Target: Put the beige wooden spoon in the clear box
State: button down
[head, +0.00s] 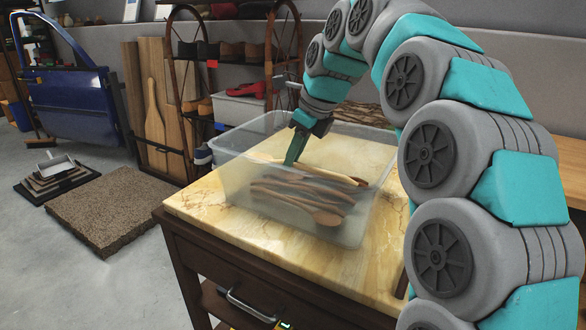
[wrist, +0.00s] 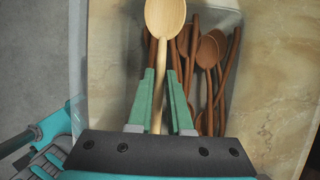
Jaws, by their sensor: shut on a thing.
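The clear box (head: 236,190) stands on a table and holds several brown wooden spoons (head: 326,218), which also show in the wrist view (wrist: 208,52). My gripper (head: 291,160) reaches down into the box from above. In the wrist view my gripper (wrist: 162,78) is shut on the handle of the beige wooden spoon (wrist: 165,17), with the bowl beyond the fingertips. In the head view the beige spoon (head: 335,175) lies across the gripper, above the brown spoons and seen through the box wall. Whether it touches them, I cannot tell.
The marble-topped table (head: 200,200) has a bare strip in front of the box. A rack of shoes (head: 220,50) and leaning wooden boards (head: 155,100) stand behind. A blue car door (head: 70,100) is at the far left. A brown mat (head: 120,205) lies on the floor.

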aim_at(296, 162)
jog(key=shift+f, duration=1.45)
jog(key=shift+f, duration=0.5)
jog(key=shift+f, duration=0.1)
jog(key=c, duration=0.8)
grip_release()
jog(key=shift+c, duration=0.2)
jog(key=shift+r, duration=0.4)
jog(key=v, duration=1.2)
jog(key=shift+r, duration=0.25)
